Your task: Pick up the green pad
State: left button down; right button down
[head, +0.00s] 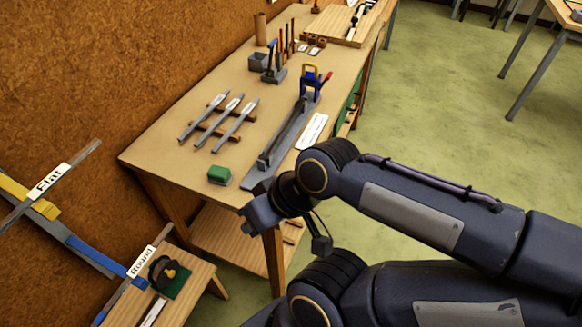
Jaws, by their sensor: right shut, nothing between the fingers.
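The green pad (219,174) is a small green block with a pale lower edge. It sits on the near end of the wooden workbench, close to the bench's front edge. My right gripper (246,222) is just beyond that edge, below and to the right of the pad in the picture. It is shut and empty, apart from the pad. My left gripper is not in view.
A long grey fixture (283,143) with a blue clamp (310,82) lies right of the pad. Several grey strips (220,117) on wooden bars lie behind it. A small low bench (197,291) stands at lower left. Bare benchtop (165,150) surrounds the pad's left side.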

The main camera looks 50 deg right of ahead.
aim_at(216, 175)
jog(key=z, duration=1.05)
jog(key=u, duration=2.2)
jog(key=z, duration=2.2)
jog(key=i+l+z, duration=0.45)
jog(key=z, duration=0.2)
